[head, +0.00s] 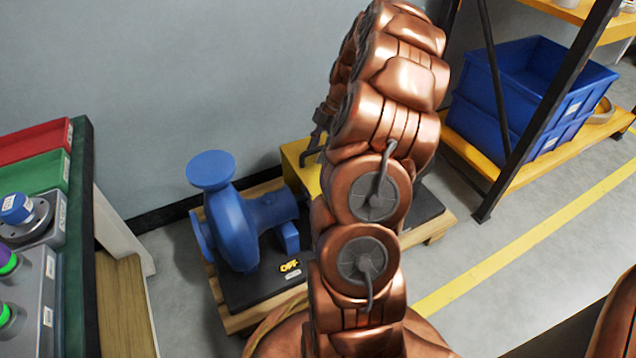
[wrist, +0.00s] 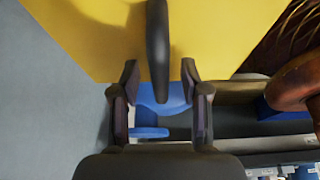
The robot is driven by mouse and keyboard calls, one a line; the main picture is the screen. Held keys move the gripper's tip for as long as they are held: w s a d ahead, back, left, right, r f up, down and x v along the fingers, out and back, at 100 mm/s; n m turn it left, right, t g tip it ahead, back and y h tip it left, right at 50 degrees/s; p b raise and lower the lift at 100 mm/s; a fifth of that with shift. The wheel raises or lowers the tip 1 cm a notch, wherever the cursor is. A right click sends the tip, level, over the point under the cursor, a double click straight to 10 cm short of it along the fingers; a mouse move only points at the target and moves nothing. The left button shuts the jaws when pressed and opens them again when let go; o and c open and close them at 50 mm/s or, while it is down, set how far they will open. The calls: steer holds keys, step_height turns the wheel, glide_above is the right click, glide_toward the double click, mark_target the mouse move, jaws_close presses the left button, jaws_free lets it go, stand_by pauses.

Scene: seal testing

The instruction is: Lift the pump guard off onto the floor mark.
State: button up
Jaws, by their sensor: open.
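The yellow pump guard (head: 298,163) stands behind the blue pump (head: 235,220), partly hidden by my copper arm. In the wrist view the yellow guard (wrist: 95,35) fills the top, with a dark bar handle (wrist: 158,45) across it. My gripper (wrist: 160,80) is open, with one finger on each side of the handle's lower end in the picture; I cannot tell whether they touch it. In the head view my gripper (head: 318,135) shows small and dark by the guard, mostly hidden by the arm. A yellow floor line (head: 530,240) runs at right; no other floor mark is visible.
The pump sits on a black base plate (head: 245,292) on a wooden pallet (head: 232,322). A rack with blue bins (head: 500,125) stands at right. A workbench (head: 80,260) with red and green trays stands at left. Grey floor right of the pallet is clear.

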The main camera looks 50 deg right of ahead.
steer(key=shift+c, duration=0.3)
jaws_close()
stand_by(0.4)
